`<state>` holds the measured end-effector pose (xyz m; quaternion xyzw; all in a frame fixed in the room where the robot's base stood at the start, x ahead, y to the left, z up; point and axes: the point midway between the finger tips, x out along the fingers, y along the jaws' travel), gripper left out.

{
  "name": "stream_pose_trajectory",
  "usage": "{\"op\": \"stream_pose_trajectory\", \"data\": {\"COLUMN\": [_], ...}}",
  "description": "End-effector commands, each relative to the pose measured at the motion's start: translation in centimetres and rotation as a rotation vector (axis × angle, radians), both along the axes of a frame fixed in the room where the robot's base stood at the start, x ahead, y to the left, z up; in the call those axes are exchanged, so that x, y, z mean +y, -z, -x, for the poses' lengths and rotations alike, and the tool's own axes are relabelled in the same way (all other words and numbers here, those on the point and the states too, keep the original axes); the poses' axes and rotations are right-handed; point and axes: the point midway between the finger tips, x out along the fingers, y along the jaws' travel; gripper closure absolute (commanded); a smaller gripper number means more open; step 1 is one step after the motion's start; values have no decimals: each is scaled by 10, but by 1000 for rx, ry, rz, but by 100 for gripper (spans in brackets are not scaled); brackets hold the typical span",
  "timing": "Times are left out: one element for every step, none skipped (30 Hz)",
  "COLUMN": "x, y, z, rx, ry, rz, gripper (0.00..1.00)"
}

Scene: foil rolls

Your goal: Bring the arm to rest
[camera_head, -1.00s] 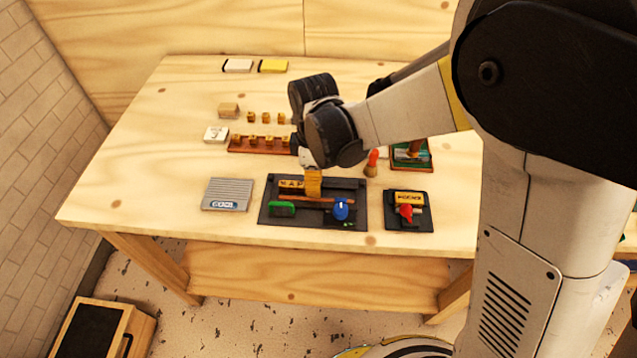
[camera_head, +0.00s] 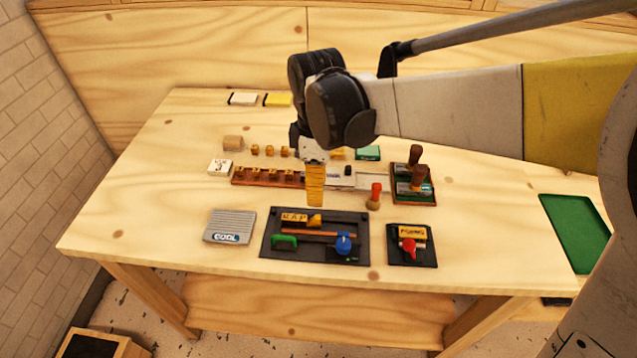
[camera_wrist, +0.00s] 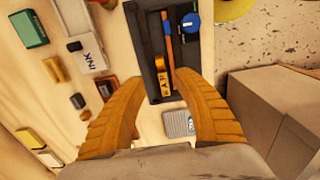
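My gripper (camera_head: 315,185) is above the table, behind the dark tray, fingers pointing down. In the wrist view its two ridged yellow fingers (camera_wrist: 158,82) are spread apart with nothing between them. The dark tray (camera_head: 272,250) is on the table below; it holds a block of raised letters (camera_head: 294,217), an orange-brown bar (camera_head: 318,233), a green handle (camera_head: 284,242) and a blue knob (camera_head: 344,243). The tray also shows beyond the fingertips in the wrist view (camera_wrist: 147,50). My arm reaches in from the right, its forearm nearly level.
A grey ribbed plate (camera_head: 231,225) lies left of the tray, and a small black base with a red knob (camera_head: 409,250) lies right. Behind are a wooden rack of type (camera_head: 267,177), a red-topped brush (camera_head: 375,195) and a stamp stand (camera_head: 413,190). The table's left side is clear.

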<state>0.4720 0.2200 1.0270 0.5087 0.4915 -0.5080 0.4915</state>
Motion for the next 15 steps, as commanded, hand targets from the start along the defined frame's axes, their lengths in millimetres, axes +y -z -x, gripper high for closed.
{"op": "stream_pose_trajectory", "data": {"x": [0, 0, 0, 0, 0, 0, 0, 0, 0, 0, 0, 0, 0, 0, 0], "y": [-5, -7, -9, -10, -11, -11, -12, -12, -11, -11, -11, -11, -11, -11, -11], "z": [0, 0, 0, 0, 0, 0, 0, 0, 0, 0, 0, 0, 0, 0, 0], "rx": [0, 0, 0, 0, 0, 0, 0, 0, 0, 0, 0, 0, 0, 0, 0], "ry": [0, 0, 0, 0, 0, 0, 0, 0, 0, 0, 0, 0, 0, 0, 0], "rz": [0, 0, 0, 0, 0, 0, 0, 0, 0, 0, 0, 0, 0, 0, 0], "gripper": [63, 63, 63, 63, 63, 63, 63, 63, 63, 63, 63, 63, 63, 63, 63]}}
